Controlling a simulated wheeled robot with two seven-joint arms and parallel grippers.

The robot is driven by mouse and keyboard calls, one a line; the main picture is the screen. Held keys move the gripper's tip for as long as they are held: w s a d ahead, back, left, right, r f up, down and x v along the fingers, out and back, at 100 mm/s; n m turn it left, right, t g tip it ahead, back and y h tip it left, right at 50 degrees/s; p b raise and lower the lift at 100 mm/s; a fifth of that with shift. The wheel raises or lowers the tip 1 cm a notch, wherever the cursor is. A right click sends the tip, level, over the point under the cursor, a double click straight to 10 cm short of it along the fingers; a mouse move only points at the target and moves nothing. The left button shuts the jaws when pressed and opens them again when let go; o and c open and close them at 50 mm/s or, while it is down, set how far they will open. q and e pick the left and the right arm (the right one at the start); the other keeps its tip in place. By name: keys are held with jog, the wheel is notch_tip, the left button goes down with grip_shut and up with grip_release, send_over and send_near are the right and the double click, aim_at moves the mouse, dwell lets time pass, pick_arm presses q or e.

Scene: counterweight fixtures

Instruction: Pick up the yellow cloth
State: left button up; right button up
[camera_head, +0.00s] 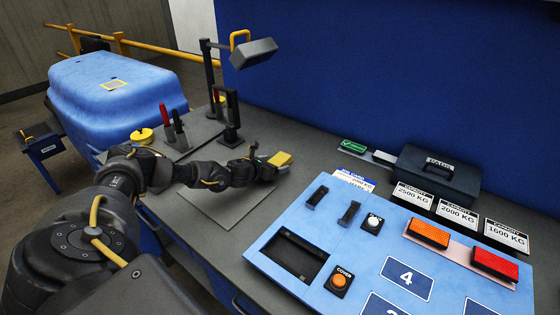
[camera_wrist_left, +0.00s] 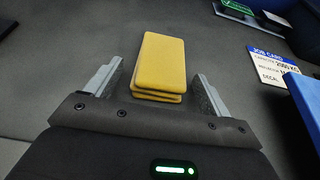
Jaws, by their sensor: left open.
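The yellow cloth (camera_head: 280,159) is a small folded pad on the grey counter, left of the blue panel. In the left wrist view the cloth (camera_wrist_left: 160,66) lies flat in folded layers, its near end between the fingertips. My left gripper (camera_head: 268,166) is at the near side of the cloth. In the left wrist view the gripper (camera_wrist_left: 154,86) is open, one finger on each side, with a gap visible at both sides. My right gripper is not in view.
A lamp (camera_head: 253,52) and a red-handled tool (camera_head: 164,115) stand to the left. A job card (camera_wrist_left: 270,66) lies right of the cloth.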

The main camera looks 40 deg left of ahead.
pick_arm(q)
jog(key=shift+c, duration=0.4)
jog(key=c, duration=1)
jog(key=shift+r, duration=0.1)
